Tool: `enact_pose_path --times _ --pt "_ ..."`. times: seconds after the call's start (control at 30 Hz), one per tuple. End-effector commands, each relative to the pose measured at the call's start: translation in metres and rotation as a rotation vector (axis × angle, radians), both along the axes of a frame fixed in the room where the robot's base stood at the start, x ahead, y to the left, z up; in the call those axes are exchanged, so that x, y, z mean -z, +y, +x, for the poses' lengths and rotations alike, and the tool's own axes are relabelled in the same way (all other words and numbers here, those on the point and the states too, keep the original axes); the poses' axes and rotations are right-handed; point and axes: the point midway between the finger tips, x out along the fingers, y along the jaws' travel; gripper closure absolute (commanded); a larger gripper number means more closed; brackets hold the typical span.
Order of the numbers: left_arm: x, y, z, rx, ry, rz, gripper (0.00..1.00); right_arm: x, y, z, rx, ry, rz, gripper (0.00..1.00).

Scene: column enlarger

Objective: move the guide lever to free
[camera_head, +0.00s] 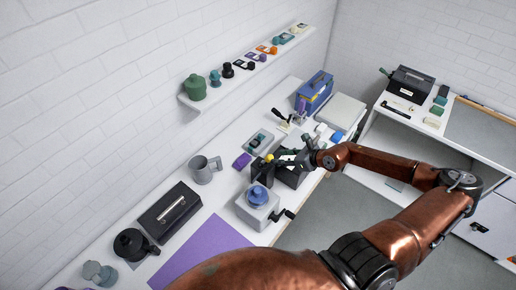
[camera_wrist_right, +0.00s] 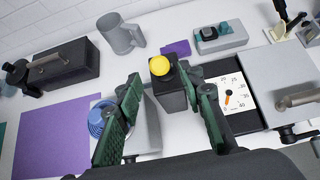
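A yellow ball knob (camera_head: 269,157) tops a dark upright block beside my right gripper (camera_head: 298,158); whether it is the guide lever I cannot tell. In the right wrist view, the yellow knob (camera_wrist_right: 161,65) and its dark block (camera_wrist_right: 171,95) show beyond and between the spread green-padded fingers of the right gripper (camera_wrist_right: 168,90). The fingers are open and appear to hold nothing. A white dial (camera_wrist_right: 232,95) with numbers and an orange pointer lies right of the fingers. My left gripper is not in view.
A grey crank device with a blue knob (camera_head: 258,196) stands close by. A grey mug (camera_head: 205,169), black handled box (camera_head: 170,210) and purple mat (camera_head: 205,250) lie to the left. A grey block with a bar handle (camera_wrist_right: 285,85) is right of the dial.

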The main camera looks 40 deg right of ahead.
Motion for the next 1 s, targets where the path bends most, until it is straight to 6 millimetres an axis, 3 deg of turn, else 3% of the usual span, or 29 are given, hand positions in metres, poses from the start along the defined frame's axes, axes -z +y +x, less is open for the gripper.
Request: enact_pose_path --times 0.17,0.6,1.0 --pt "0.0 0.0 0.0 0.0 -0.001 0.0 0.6 0.008 0.004 0.012 0.0 -0.002 0.002 0.65" --pt "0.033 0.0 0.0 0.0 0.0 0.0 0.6 0.033 0.011 0.036 -0.001 -0.002 0.001 0.65" --pt "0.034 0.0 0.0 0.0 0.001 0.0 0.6 0.034 0.013 0.04 -0.001 0.0 0.001 0.65"
